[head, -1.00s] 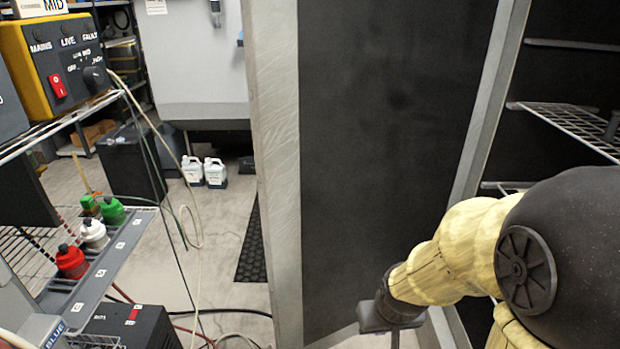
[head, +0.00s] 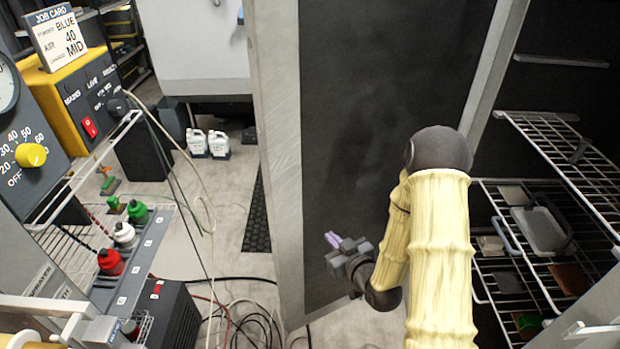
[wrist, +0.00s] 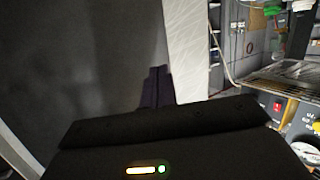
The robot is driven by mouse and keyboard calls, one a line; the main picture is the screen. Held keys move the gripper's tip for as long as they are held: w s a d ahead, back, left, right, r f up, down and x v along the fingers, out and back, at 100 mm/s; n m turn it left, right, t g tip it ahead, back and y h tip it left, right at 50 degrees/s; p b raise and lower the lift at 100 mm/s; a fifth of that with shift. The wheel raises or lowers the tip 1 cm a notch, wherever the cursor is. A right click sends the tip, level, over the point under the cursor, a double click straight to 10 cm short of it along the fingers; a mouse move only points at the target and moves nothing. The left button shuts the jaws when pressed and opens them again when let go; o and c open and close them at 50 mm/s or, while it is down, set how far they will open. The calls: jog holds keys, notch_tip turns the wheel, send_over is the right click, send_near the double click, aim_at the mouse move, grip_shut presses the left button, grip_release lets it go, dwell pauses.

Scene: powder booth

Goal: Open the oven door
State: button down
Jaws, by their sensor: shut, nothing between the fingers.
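The oven door (head: 345,130) stands swung open in the middle of the head view, its dark inner face toward me and its pale metal edge at the left. The oven interior with wire racks (head: 560,160) is exposed to the right. My gripper (head: 332,239) is shut and empty, low in front of the door's dark inner face. In the wrist view the dark fingertips (wrist: 157,72) point at the same inner face of the door (wrist: 90,60), near its pale edge. I cannot tell whether they touch it. The door handle is not visible.
At left stand a yellow control box (head: 75,85), a job card (head: 62,35) and a shelf with red, white and green bottles (head: 124,235). Hoses and cables (head: 250,315) lie on the floor by the door's foot. Open floor (head: 215,200) lies left of the door.

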aim_at(307, 191)
jog(key=r+t+p, duration=0.1)
jog(key=r+t, duration=0.1)
jog(key=r, duration=0.1)
jog(key=s+r+m+p, duration=0.1)
jog(key=shift+r+t+y+p, duration=0.3)
jog(key=shift+r+t+y, duration=0.05)
jog(key=shift+t+y, duration=0.05)
jog(key=shift+w+f+b, duration=0.2)
jog(key=shift+w+b, duration=0.05)
jog(key=shift+b, duration=0.65)
jog(key=b, duration=0.1)
jog(key=w+b, duration=0.1)
jog(key=b, duration=0.1)
jog(key=shift+a, duration=0.25)
jog(key=b, duration=0.5)
jog(key=shift+w+a, duration=0.25)
jog(key=shift+w, duration=0.15)
jog(key=p+x, duration=0.1)
jog(key=x, duration=0.2)
jog(key=p+x, duration=0.2)
jog(key=x, duration=0.2)
jog(key=p+x, duration=0.2)
jog(key=x, duration=0.1)
jog(key=shift+w+a+r, duration=0.15)
jog(key=shift+w+r, duration=0.1)
jog(key=shift+r, duration=0.1)
jog(key=shift+w+a+f, duration=0.2)
jog(key=shift+w, duration=0.3)
